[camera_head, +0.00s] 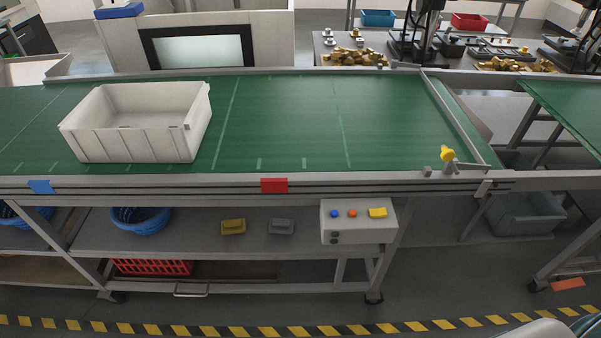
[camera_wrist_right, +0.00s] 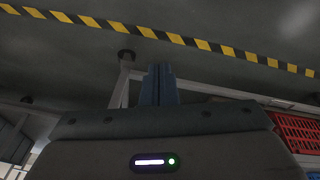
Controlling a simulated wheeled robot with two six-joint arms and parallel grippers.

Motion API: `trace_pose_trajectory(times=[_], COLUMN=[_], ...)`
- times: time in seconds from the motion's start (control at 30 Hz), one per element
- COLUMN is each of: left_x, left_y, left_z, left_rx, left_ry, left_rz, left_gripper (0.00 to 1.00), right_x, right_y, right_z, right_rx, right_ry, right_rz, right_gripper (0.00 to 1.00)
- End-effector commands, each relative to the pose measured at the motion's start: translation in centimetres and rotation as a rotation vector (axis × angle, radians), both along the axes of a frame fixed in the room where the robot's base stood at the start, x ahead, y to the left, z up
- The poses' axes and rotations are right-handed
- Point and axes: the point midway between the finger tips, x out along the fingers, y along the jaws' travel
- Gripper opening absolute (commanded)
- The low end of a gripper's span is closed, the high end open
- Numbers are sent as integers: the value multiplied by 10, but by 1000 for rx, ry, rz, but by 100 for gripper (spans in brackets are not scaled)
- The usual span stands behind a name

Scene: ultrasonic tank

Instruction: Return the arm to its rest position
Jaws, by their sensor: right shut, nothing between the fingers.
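My right gripper (camera_wrist_right: 158,70) shows in the right wrist view, its dark fingers together with nothing between them. Behind it are the grey floor and the leg of a bench, with no object close to the fingertips. In the head view only a pale rounded piece, likely part of my own arm, shows at the bottom right corner; no gripper is visible there. My left gripper is in neither view.
A white bin (camera_head: 135,140) stands on the green conveyor (camera_head: 280,120) at left. A control box (camera_head: 358,222) and blue baskets (camera_head: 140,220) sit on the lower shelf. A yellow-black floor stripe (camera_head: 330,330) runs along the front; the floor before the bench looks clear.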

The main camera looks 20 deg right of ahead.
Motion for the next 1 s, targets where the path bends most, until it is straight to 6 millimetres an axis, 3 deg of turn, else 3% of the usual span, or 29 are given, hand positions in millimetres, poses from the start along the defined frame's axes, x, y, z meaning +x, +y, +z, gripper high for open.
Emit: trace_pose_trajectory(times=[0.03,0.2,0.3,0.4,0.5,0.63,1.0], left_x=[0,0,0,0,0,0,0], left_y=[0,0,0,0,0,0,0], left_z=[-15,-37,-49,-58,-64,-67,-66], left_rx=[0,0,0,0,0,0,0], left_ry=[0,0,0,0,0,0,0], left_rz=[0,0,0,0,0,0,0], left_gripper=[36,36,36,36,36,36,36], right_x=[-15,-68,-103,-135,-158,-174,-177], right_y=[-2,-7,-9,-10,-10,-10,-10], right_z=[-41,-134,-177,-207,-225,-234,-235], right_rx=[1,4,6,8,9,10,10], right_ry=[20,53,72,86,95,101,102], right_rz=[-5,-13,-18,-22,-24,-25,-26], right_gripper=[0,0,0,0,0,0,0])
